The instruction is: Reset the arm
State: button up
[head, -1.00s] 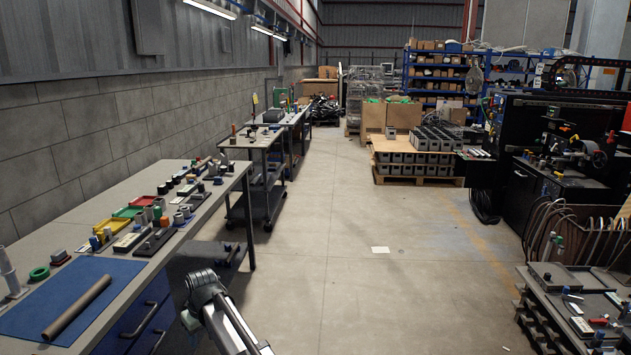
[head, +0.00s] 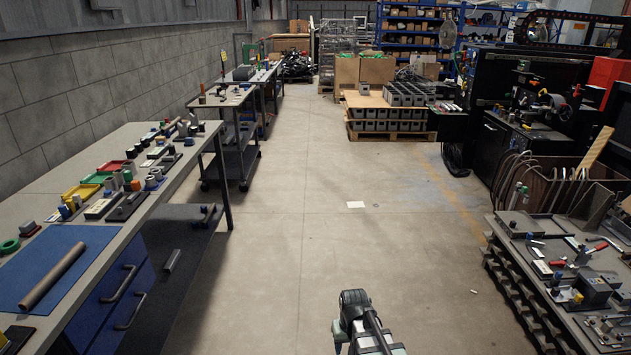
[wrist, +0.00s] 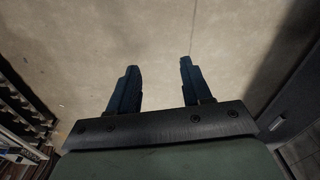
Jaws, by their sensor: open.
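My arm (head: 362,325) shows at the bottom middle of the head view, over the open floor between the left workbench and the right-hand rack. In the wrist view my gripper (wrist: 157,75) has its two dark fingers spread apart. Nothing is between them. Bare concrete floor (wrist: 150,35) lies beyond the fingertips. The fingertips themselves cannot be made out in the head view.
A workbench (head: 88,225) with a blue mat (head: 30,262), a brown tube (head: 52,277) and several small parts stands at left. A metal rack (head: 510,262) loaded with parts stands at right. A pallet of grey crates (head: 398,112) is farther back.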

jog(key=s+d+f+m, duration=0.2)
jog(key=s+d+f, duration=0.1)
jog(key=s+d, duration=0.4)
jog(key=s+f+g, duration=0.3)
jog(key=s+f, duration=0.7)
jog(key=s, duration=0.4)
jog(key=s+f+g, duration=0.4)
jog(key=s+f, duration=0.5)
jog(key=s, duration=0.5)
jog(key=shift+d+f, duration=0.3)
jog(key=shift+f, duration=0.1)
